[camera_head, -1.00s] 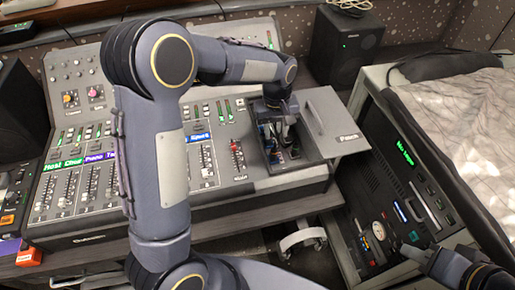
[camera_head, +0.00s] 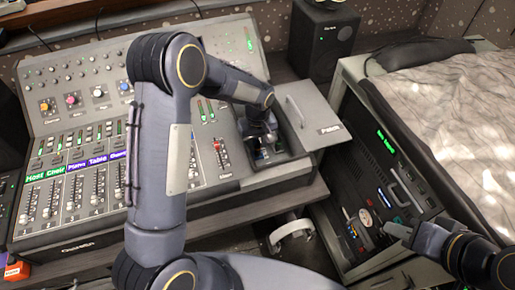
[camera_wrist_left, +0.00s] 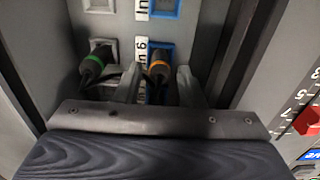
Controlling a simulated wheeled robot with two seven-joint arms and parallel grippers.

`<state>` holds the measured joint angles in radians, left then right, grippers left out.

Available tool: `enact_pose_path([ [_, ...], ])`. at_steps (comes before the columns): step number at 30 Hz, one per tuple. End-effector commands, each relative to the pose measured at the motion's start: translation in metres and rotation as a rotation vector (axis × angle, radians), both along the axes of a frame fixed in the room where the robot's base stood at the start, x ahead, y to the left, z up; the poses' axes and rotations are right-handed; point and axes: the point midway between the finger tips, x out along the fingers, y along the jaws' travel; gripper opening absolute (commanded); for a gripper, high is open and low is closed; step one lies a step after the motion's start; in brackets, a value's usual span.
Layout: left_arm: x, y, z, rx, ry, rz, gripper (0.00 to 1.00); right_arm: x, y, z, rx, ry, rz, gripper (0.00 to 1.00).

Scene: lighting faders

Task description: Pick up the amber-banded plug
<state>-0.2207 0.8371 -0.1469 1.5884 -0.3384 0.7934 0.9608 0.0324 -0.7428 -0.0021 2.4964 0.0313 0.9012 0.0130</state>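The amber-banded plug (camera_wrist_left: 159,70) sits in a socket beside the "In 6" label in the left wrist view. My left gripper (camera_wrist_left: 158,82) is open, with one finger on each side of this plug. There is a visible gap to the right finger; whether the left finger touches it I cannot tell. A green-banded plug (camera_wrist_left: 94,63) stands to the left, outside the fingers. In the head view my left gripper (camera_head: 263,143) reaches down into the console's recessed bay, and the plugs there are too small to tell apart. My right gripper (camera_head: 399,231) is over the rack, its finger opening unclear.
The bay's walls (camera_head: 286,166) stand close around my left gripper. An opened lid with a handle (camera_head: 315,118) lies to its right. Fader console (camera_head: 95,205) spreads left. A rack unit (camera_head: 375,185) and black speaker (camera_head: 322,40) are at right.

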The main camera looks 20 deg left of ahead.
Motion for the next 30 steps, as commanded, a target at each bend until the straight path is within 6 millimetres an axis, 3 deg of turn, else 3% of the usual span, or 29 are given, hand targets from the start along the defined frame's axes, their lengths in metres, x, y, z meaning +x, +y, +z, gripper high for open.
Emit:
enact_pose_path([
  [2,0.0,0.0,0.0,0.0,0.0,0.0,0.35,0.0,0.0,0.0,0.0,0.0,0.0,0.32],
  [10,0.0,0.0,0.0,0.0,0.0,0.0,0.0,0.0,0.0,0.0,0.0,0.0,0.0,0.32],
  [20,0.001,0.0,0.007,-0.001,-0.003,0.0,0.0,0.0,0.0,-0.001,0.0,0.0,0.0,0.32],
  [30,0.001,-0.001,0.07,-0.002,-0.006,0.0,0.0,0.0,0.0,-0.01,0.0,0.0,0.0,0.32],
])
